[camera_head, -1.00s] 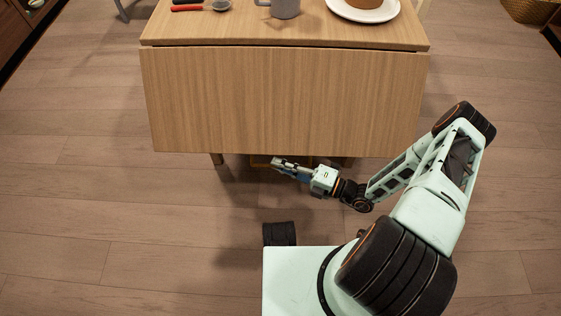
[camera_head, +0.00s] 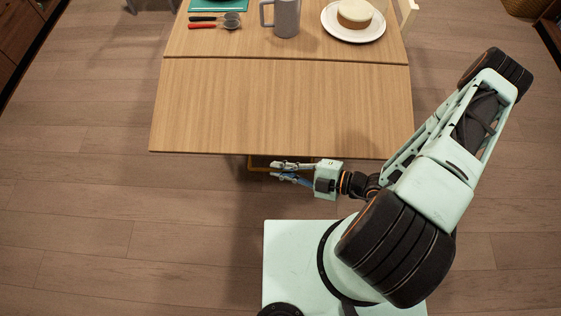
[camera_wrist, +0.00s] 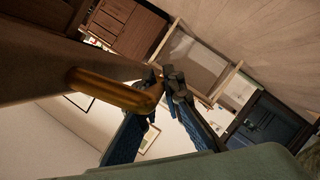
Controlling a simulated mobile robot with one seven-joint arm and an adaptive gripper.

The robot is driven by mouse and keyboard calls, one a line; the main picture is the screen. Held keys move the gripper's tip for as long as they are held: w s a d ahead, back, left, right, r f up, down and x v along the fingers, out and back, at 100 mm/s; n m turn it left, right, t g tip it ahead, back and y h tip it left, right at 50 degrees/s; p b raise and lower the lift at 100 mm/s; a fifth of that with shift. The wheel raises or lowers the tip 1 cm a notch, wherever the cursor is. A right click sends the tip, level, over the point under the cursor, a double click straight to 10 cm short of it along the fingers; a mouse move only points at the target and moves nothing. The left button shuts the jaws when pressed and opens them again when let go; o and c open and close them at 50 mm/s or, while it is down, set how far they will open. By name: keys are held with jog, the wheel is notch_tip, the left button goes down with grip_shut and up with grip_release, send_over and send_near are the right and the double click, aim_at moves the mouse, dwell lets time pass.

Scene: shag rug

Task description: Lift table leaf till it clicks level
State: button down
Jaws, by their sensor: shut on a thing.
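The wooden table leaf (camera_head: 285,108) fills the near end of the table (camera_head: 240,38) in the head view. It is swung up but its side edges bend from the tabletop's line, so it looks tilted somewhat down. My gripper (camera_head: 276,171) is at the near edge, pointing left. In the wrist view its blue-padded fingers (camera_wrist: 160,105) are shut at the handle's end. The exact contact is partly hidden.
On the tabletop stand a grey mug (camera_head: 284,17), a white plate (camera_head: 350,31) with a cake (camera_head: 355,14), red- and black-handled utensils (camera_head: 208,24) and a teal mat (camera_head: 216,5). A chair (camera_head: 408,14) is at right. The floor (camera_head: 80,200) at left is clear.

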notch_tip(320, 180, up, 9)
jog(key=m+p, duration=0.1)
jog(key=p, duration=0.4)
jog(key=shift+s+g, duration=0.3)
jog(key=shift+s, duration=0.1)
jog(key=shift+a+r, duration=0.1)
jog(key=shift+r, duration=0.05)
jog(key=c, duration=2.4)
grip_release()
jog(key=shift+o, duration=0.4)
